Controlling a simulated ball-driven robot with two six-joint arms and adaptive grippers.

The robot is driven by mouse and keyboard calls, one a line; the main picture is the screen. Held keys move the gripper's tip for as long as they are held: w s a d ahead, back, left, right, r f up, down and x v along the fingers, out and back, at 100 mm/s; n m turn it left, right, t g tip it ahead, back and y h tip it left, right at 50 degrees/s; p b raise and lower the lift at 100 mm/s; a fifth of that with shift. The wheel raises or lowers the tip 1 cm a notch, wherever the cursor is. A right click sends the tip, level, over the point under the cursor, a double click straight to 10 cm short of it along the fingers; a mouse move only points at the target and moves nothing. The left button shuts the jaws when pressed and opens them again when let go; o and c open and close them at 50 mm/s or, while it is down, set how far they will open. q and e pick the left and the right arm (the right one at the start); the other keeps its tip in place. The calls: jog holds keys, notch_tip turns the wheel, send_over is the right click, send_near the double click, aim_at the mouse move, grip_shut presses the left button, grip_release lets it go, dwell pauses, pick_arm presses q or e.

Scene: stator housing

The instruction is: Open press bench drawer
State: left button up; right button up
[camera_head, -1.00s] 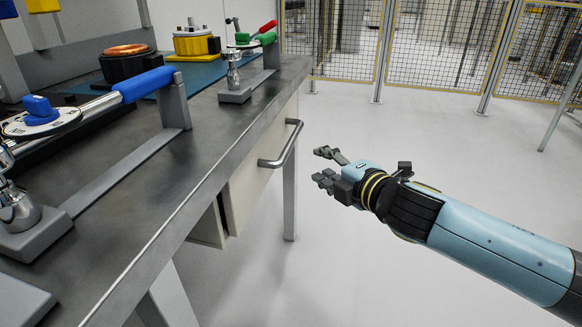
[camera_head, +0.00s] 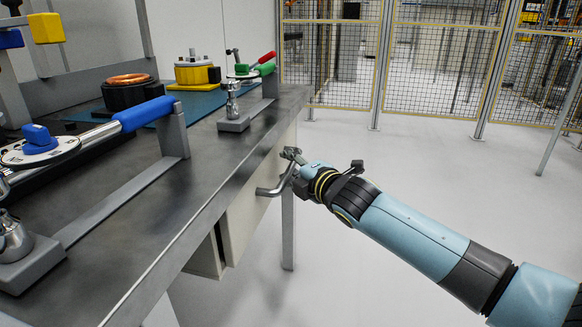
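The press bench (camera_head: 205,160) has a dark grey metal top and runs along the left of the head view. A curved metal bar handle (camera_head: 275,188) stands out from the drawer front. My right gripper (camera_head: 291,156) is at the far end of the handle, with its fingers against or around the bar. The gripper body hides that end of the handle, and I cannot tell whether the fingers are closed on it. My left gripper is not in view.
On the bench are a blue-handled lever (camera_head: 147,113), a copper-wound stator (camera_head: 128,85), a yellow and black fixture (camera_head: 197,73) and a red and green-handled clamp (camera_head: 262,66). A mesh fence (camera_head: 440,70) stands behind. The floor (camera_head: 430,170) right of the bench is clear.

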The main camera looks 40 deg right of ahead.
grip_shut()
dwell(0.3)
